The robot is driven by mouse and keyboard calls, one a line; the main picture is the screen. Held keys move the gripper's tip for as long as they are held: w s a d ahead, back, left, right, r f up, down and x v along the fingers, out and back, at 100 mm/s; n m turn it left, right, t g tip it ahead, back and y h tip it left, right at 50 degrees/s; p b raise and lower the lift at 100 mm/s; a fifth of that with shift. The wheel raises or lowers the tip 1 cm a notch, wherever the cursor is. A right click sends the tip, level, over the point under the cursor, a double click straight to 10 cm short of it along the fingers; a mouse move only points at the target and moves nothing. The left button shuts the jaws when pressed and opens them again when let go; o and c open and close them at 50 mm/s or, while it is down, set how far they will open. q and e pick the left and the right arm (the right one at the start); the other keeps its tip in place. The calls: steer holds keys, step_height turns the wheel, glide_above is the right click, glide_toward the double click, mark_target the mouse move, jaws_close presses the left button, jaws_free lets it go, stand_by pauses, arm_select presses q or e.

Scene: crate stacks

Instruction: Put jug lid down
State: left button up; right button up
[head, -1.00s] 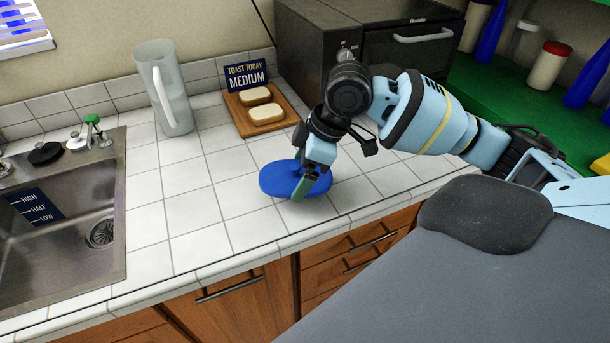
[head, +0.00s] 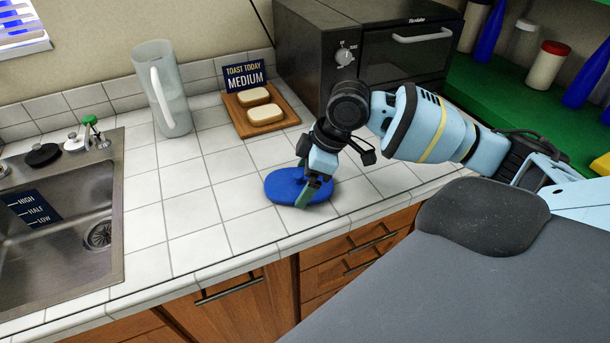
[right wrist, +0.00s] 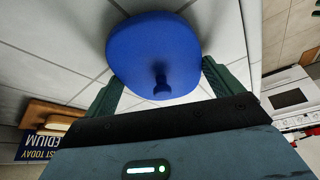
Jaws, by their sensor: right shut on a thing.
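The blue jug lid (head: 283,188), a flat rounded disc with a small knob, is at the tiled counter in front of the bread board. It also shows large in the right wrist view (right wrist: 150,50), knob towards me. My right gripper (head: 307,190) reaches down over the lid and is shut on it, with its green fingers on either side. I cannot tell whether the lid's underside touches the tiles. The clear jug (head: 174,100) stands upright and open at the back of the counter. My left gripper is not in view.
A wooden board (head: 240,119) with two bread slices and a sign (head: 245,76) lies behind the lid. A dark toaster oven (head: 330,50) stands at the back. The sink (head: 60,230) is at the left. Tiles between sink and lid are clear.

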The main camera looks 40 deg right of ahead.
steer(key=o, duration=0.7)
steer(key=shift+c, duration=0.2)
steer(key=shift+r, duration=0.1)
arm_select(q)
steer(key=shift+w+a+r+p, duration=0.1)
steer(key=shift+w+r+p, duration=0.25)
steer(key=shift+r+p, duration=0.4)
arm_select(e)
steer(key=v, duration=1.2)
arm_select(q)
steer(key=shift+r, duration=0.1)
arm_select(e)
steer(key=shift+a, duration=0.1)
